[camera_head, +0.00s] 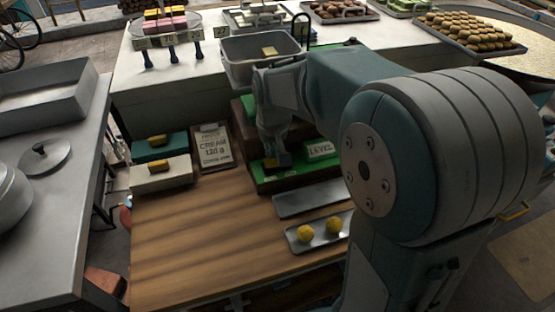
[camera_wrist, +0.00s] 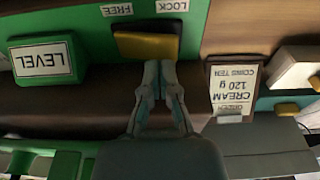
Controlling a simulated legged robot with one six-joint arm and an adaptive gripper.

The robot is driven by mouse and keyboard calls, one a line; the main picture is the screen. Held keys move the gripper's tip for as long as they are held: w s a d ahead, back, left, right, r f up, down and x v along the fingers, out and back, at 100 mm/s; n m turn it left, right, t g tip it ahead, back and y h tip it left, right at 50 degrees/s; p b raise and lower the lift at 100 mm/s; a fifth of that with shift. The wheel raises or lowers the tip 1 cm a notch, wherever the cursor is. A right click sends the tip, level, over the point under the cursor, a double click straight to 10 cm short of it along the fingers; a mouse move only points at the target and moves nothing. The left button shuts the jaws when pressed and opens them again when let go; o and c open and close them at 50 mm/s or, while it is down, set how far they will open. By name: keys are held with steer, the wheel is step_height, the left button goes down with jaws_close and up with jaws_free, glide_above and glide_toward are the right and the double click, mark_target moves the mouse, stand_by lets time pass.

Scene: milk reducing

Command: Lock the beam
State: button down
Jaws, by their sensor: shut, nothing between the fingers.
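In the wrist view, a yellow block-like lever piece (camera_wrist: 147,46) sits on the green panel (camera_wrist: 90,22), near the white FREE label (camera_wrist: 117,9) and LOCK label (camera_wrist: 170,5). The labels appear upside down, LOCK to the right. My gripper (camera_wrist: 160,68) is shut and empty, its fingertips at the lower edge of the yellow piece, toward its right end. Whether they touch it is unclear. In the head view my gripper (camera_head: 272,152) is low at the front of the green scale, and the lever is mostly hidden there. A metal pan (camera_head: 235,72) stands above the scale, behind my arm.
A LEVEL sign (camera_head: 320,150) is on the scale's right side. The CREAM 120 g card (camera_head: 214,147) stands left, beside green and white blocks with yellow knobs. Trays (camera_head: 300,244), one with two yellow lumps, lie in front. The wooden counter (camera_head: 200,240) is clear at left front.

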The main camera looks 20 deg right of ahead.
mark_target(272, 162)
steer(key=shift+f, duration=1)
stand_by(0.6)
steer(key=shift+r, duration=3.5)
steer(key=s+r+t, duration=0.2)
steer(key=s+t, duration=0.1)
steer(key=s, duration=1.7)
steer(key=shift+s+r+t, duration=0.4)
